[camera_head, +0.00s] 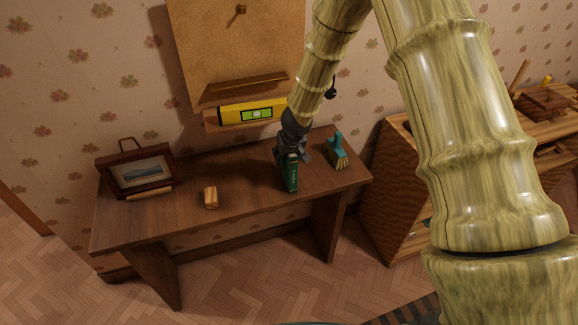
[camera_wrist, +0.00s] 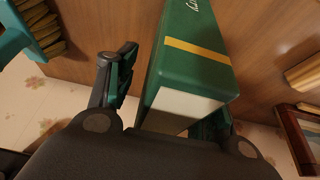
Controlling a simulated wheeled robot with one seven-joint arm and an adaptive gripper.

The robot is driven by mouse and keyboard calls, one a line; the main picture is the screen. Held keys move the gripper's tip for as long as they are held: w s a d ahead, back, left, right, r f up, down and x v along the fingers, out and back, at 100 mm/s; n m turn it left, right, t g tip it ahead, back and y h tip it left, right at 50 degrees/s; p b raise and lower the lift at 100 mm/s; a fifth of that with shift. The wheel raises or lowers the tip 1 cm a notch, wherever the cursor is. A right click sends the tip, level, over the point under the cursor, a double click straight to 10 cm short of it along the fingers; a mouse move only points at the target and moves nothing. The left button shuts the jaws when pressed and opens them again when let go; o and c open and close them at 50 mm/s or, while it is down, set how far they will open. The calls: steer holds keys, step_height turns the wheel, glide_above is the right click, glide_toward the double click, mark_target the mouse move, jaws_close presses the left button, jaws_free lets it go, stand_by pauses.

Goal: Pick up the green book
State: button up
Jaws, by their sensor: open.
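The green book (camera_head: 291,178) stands on the wooden table, below my gripper (camera_head: 291,154) in the head view. In the wrist view the green book (camera_wrist: 195,65) has a yellow stripe, pale lettering and a white page edge facing me. My gripper (camera_wrist: 165,95) is open, with one dark finger on the left of the book and the other on its right, partly hidden behind it. The book's end reaches in between the fingers. I cannot tell whether either finger touches it.
On the table (camera_head: 245,187) are a teal brush (camera_head: 337,150) to the right, a small wooden block (camera_head: 211,197) to the left and a framed picture (camera_head: 137,173) at the far left. A yellow level (camera_head: 250,112) is behind on the wall. A wooden shelf unit (camera_head: 385,190) stands right of the table.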

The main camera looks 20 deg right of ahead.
jaws_close()
steer(key=shift+r, duration=0.15)
